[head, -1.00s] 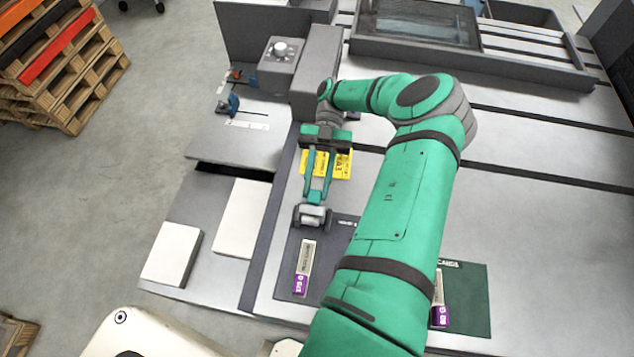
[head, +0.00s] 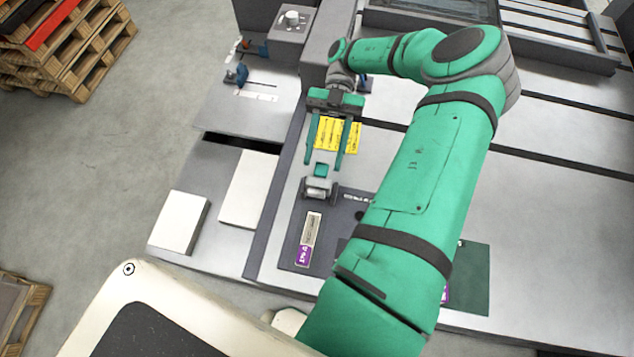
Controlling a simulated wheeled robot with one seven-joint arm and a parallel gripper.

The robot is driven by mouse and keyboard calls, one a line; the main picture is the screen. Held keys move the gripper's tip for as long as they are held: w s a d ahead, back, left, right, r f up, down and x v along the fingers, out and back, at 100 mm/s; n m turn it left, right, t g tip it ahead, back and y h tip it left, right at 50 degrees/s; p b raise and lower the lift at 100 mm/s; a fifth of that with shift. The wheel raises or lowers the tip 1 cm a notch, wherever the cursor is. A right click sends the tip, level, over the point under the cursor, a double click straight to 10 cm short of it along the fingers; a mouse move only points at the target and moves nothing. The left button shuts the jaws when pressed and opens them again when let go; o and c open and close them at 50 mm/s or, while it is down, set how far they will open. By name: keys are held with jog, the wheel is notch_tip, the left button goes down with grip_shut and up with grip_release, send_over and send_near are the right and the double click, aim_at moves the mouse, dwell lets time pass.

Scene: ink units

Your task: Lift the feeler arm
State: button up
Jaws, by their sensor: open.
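The feeler arm appears to be the grey roller-like part (head: 320,190) with a green tab (head: 321,170) on top, at the far left part of the dark panel. My gripper (head: 324,166) reaches toward it from behind, with its two green fingers spread wide. The fingertips are on either side of the green tab and apart from it, with nothing between them held. I cannot tell how high the feeler arm stands above the panel.
A yellow label (head: 338,135) lies behind the feeler arm, and a purple-ended label (head: 307,240) in front. White blocks (head: 180,222) lie on the left side. A knob box (head: 290,20) stands at the back. My arm covers much of the panel's right part.

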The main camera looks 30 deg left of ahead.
jog(key=s+d+r, duration=0.4)
jog(key=s+r, duration=0.4)
jog(key=s, duration=0.4)
jog(key=shift+r, duration=0.25)
